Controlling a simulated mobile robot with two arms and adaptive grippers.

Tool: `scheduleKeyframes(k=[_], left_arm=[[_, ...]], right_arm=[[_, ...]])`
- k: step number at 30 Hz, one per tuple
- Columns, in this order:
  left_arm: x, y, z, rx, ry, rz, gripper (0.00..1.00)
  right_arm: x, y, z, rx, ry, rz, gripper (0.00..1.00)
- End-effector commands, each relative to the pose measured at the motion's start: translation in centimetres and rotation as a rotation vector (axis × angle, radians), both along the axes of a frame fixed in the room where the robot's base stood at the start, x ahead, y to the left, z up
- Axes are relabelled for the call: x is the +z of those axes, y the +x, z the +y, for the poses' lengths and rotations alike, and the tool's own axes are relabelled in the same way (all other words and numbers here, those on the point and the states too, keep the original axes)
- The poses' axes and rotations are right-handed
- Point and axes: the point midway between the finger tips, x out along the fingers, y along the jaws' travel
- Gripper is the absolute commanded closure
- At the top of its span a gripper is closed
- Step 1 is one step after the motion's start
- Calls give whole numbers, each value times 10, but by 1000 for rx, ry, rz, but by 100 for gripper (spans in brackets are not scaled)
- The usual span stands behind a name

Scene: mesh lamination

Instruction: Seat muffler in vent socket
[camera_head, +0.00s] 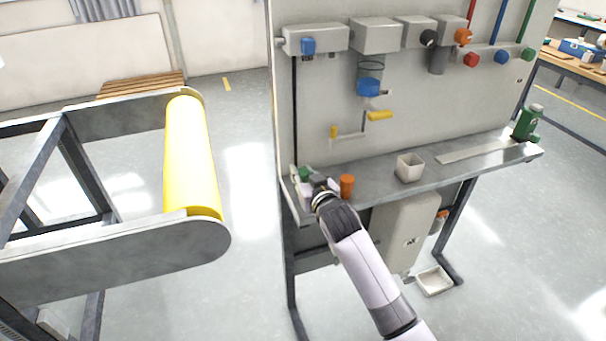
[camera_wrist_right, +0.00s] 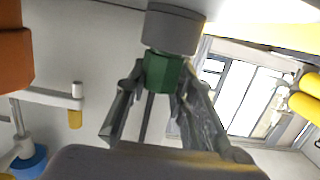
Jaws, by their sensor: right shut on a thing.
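My right gripper (camera_head: 312,184) is at the left end of the bench shelf. In the right wrist view, which looks upside down, its fingers (camera_wrist_right: 160,85) are shut on a green hexagonal piece (camera_wrist_right: 163,72), which I take for the muffler. It also shows as a small green spot in the head view (camera_head: 304,174). A wider grey cylinder (camera_wrist_right: 172,28) adjoins the green piece on the shelf side. I cannot tell whether it is part of the muffler or a separate support. I cannot pick out the vent socket with certainty. My left gripper is not in view.
An orange cup (camera_head: 347,186) stands close right of my right gripper. A pale square bin (camera_head: 409,167) stands further right on the shelf (camera_head: 380,184). The back panel (camera_head: 330,95) carries valves, a blue-bottomed bowl (camera_head: 369,86) and a yellow-handled pipe (camera_head: 380,115).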

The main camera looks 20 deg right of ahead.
Motion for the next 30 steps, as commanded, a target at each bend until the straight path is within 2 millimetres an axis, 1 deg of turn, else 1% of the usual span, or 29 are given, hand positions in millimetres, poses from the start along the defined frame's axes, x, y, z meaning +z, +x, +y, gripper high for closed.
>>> scheduleKeyframes(k=[6,9,10,18,26,29,30], left_arm=[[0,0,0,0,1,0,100],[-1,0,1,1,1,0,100],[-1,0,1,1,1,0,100],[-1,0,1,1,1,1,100],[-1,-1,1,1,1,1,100],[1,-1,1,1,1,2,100],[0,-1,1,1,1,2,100]], right_arm=[[1,0,0,0,0,-2,100],[-2,0,0,0,1,-1,100],[-2,0,0,0,0,-1,76],[-2,0,0,0,0,-1,58],[-2,0,0,0,0,-1,57],[2,0,0,0,0,-2,57],[1,-3,0,0,0,0,57]])
